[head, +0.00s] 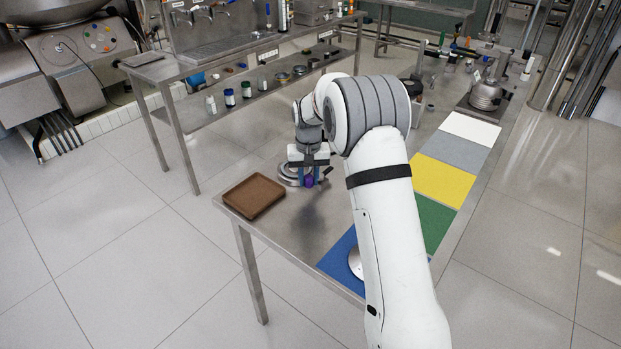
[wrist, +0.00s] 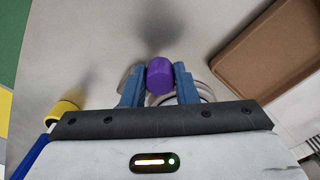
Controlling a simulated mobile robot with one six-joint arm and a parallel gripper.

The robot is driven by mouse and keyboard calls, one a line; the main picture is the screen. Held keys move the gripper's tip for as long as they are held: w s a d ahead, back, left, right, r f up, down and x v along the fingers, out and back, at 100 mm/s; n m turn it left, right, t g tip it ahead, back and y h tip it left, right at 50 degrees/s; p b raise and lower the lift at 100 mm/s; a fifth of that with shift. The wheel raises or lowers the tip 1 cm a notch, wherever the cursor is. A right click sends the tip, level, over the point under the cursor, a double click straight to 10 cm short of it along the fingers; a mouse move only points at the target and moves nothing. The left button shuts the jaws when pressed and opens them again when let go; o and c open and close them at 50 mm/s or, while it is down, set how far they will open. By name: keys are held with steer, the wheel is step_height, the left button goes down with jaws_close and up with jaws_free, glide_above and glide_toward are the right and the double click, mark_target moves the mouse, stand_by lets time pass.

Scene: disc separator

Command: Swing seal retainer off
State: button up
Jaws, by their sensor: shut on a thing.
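My gripper (wrist: 159,82) has blue fingers shut on a short purple cylinder (wrist: 159,74), one finger on each side. The head view shows my gripper (head: 309,176) low over the far left part of the steel table, with the purple piece (head: 309,182) at its fingertips. A round metal part (head: 287,180) lies beside and partly behind the fingers. Its rim also shows below the purple cylinder in the wrist view (wrist: 203,90). I cannot tell whether the purple cylinder is fixed to it. No part can be clearly identified as the seal retainer. A metal machine (head: 487,95) stands at the table's far right.
A brown tray (head: 234,191) sits at the table's left edge. White, grey, yellow (head: 440,180), green and blue mats line the right side. A metal disc (head: 354,263) on the blue mat (head: 337,262) is partly hidden by my arm. A yellow-ended blue bar (wrist: 33,157) shows at the wrist view's left.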

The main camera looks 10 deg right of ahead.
mark_target(308, 176)
steer(key=shift+w+r, duration=0.1)
steer(key=shift+r, duration=0.05)
steer(key=o, duration=1)
step_height(308, 176, up, 8)
steer(key=shift+f+b, duration=0.2)
steer(key=shift+b, duration=0.15)
steer(key=s+d+r+t, duration=0.1)
steer(key=s+d+r, duration=0.15)
steer(key=s, duration=0.65)
steer(key=s+d+r, duration=0.2)
steer(key=s+r, duration=0.2)
steer(key=s, duration=0.5)
steer(key=s+d+r+t, duration=0.1)
steer(key=s+d+r, duration=0.15)
steer(key=s, duration=0.65)
steer(key=shift+t, duration=0.4)
steer(key=s+f, duration=0.1)
steer(key=s, duration=0.2)
steer(key=s+f, duration=0.1)
steer(key=s, duration=0.3)
steer(key=s+f, duration=0.1)
steer(key=s, duration=0.2)
steer(key=shift+s+d, duration=0.15)
steer(key=shift+s, duration=0.05)
